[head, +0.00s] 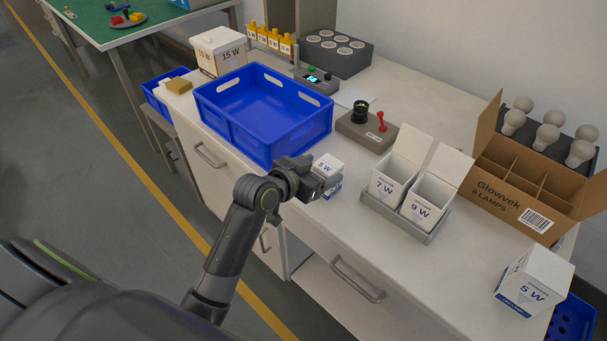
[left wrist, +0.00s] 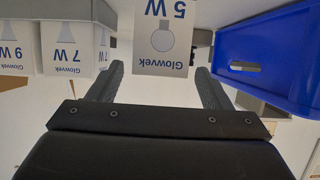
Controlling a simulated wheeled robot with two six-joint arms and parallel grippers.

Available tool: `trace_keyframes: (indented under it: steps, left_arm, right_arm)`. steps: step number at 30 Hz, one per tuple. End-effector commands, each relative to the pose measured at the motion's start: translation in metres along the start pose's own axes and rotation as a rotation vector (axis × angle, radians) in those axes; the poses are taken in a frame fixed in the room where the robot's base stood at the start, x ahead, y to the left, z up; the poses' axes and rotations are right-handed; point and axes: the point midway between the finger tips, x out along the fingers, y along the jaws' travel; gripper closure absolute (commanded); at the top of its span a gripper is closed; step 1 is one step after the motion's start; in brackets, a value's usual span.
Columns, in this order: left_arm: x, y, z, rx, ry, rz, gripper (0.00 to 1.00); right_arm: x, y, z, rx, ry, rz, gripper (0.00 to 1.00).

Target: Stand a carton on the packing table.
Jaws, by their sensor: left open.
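A small white 5 W carton (head: 328,164) stands upright near the front edge of the white packing table (head: 310,222), between the blue crate and the grey tray. My left gripper (head: 325,186) is in front of it and hides part of it. In the left wrist view, which is upside down, the carton (left wrist: 172,40) shows in line with the gap between the open fingers (left wrist: 160,72); I cannot tell whether it is between the tips. Another 5 W carton (head: 535,281) stands at the right front of the table. My right gripper is out of view.
A blue crate (head: 230,128) is left of the gripper. A grey tray (head: 397,217) with open 7 W and 9 W cartons is right. Behind are a tester with a red lever (head: 367,130), an open brown box (head: 513,196) and bulbs. Bare tabletop lies right of the tray.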

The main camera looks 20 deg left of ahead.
Motion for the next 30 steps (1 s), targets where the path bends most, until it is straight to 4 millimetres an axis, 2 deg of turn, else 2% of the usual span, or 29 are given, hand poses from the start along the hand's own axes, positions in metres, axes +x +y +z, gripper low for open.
trace_keyframes:
  steps: [6,12,30]
  left_arm:
    - [-0.038,0.0,0.0,0.001,0.0,0.0,0.28]
    - [-0.058,0.0,0.0,0.0,0.0,0.0,0.28]
    - [-0.062,0.0,0.0,-0.001,0.0,0.001,0.28]
  right_arm:
    - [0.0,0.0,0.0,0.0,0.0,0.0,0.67]
    - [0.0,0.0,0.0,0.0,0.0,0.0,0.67]
    - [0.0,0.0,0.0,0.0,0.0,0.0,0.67]
